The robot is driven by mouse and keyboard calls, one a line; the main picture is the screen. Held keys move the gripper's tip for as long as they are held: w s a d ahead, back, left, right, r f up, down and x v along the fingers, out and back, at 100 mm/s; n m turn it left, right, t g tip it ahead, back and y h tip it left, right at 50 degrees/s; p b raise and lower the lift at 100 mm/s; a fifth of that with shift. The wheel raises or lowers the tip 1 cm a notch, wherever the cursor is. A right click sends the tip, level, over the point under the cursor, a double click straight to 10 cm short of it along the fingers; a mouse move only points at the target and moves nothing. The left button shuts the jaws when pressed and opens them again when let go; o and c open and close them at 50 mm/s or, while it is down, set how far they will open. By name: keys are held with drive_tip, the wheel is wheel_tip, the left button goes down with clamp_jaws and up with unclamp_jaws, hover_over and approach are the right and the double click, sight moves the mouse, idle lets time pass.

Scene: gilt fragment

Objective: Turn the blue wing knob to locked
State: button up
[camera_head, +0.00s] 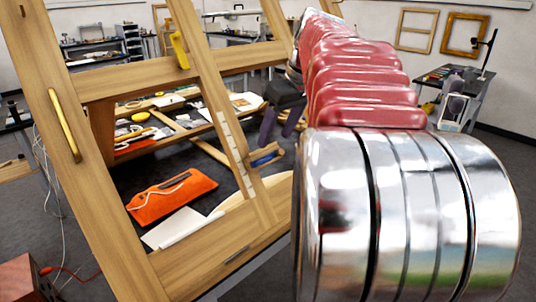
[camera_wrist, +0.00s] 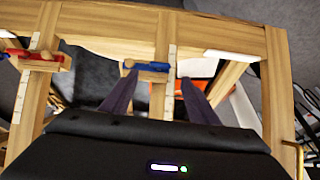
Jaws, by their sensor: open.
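The blue wing knob (camera_head: 264,157) is on a small wooden block on a slanted upright of the wooden frame, beside a white marked strip. In the wrist view my gripper (camera_wrist: 158,78) points at the knob, one finger to each side of the upright. The fingers look apart from the knob; the exact gap is unclear.
A red wing knob (camera_wrist: 32,56) sits on another upright at the left of the wrist view. The wooden frame (camera_head: 215,252) surrounds the area. An orange pouch (camera_head: 172,194) lies beyond it. A yellow handle (camera_head: 180,50) and brass bar (camera_head: 64,126) are on the frame.

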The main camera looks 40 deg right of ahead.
sight(263, 161)
drive_tip(key=x, duration=0.8)
drive_tip(key=shift+f, duration=0.15)
drive_tip(key=shift+c, duration=0.6)
drive_tip(key=c, duration=0.9)
